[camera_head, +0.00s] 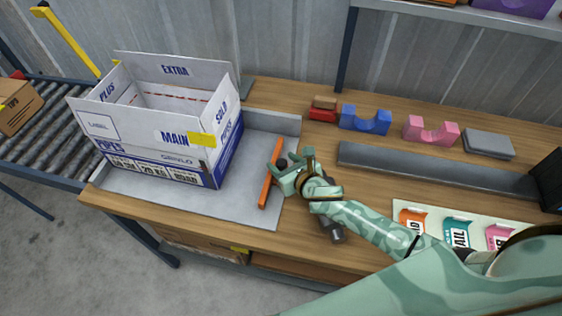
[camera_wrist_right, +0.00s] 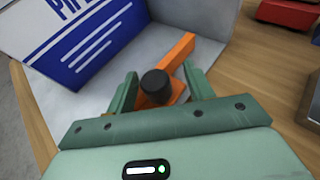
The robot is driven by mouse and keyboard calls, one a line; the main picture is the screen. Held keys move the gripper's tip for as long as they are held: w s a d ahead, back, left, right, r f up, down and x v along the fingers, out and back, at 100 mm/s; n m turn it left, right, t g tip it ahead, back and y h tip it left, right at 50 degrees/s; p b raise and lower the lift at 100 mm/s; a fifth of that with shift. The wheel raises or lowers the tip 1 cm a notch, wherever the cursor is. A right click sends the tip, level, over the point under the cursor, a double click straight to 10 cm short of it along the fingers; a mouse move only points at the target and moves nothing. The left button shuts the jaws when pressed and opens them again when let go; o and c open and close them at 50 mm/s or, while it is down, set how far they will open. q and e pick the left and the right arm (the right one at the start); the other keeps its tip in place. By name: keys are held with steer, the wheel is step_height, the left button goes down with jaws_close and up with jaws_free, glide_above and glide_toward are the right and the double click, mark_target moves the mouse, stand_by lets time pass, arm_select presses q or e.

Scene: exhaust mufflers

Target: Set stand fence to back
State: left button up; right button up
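The fence is an orange bar (camera_head: 265,190) standing along the right part of the grey stand plate (camera_head: 240,205), right of the carton. In the right wrist view the orange bar (camera_wrist_right: 180,52) runs up from an orange foot with a black round knob (camera_wrist_right: 157,84). My right gripper (camera_head: 283,172) is low over the plate at the bar's right side. Its fingers (camera_wrist_right: 162,88) are spread on either side of the knob and orange foot, with a visible gap beside the knob. Whether they touch the foot is unclear. My left gripper is not in view.
An open white carton (camera_head: 160,125) stands on the plate's left. Behind are a red block (camera_head: 322,114), a blue cradle (camera_head: 364,120), a pink cradle (camera_head: 430,132) and a grey pad (camera_head: 488,145). A long dark grey bar (camera_head: 430,170) lies right. A roller conveyor (camera_head: 45,125) is at left.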

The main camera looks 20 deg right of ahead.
steer(key=shift+s+a, duration=0.1)
steer(key=shift+s+r, duration=0.2)
steer(key=shift+s, duration=0.1)
steer(key=p+v, duration=0.3)
steer(key=v, duration=1.2)
steer(key=shift+s, duration=0.25)
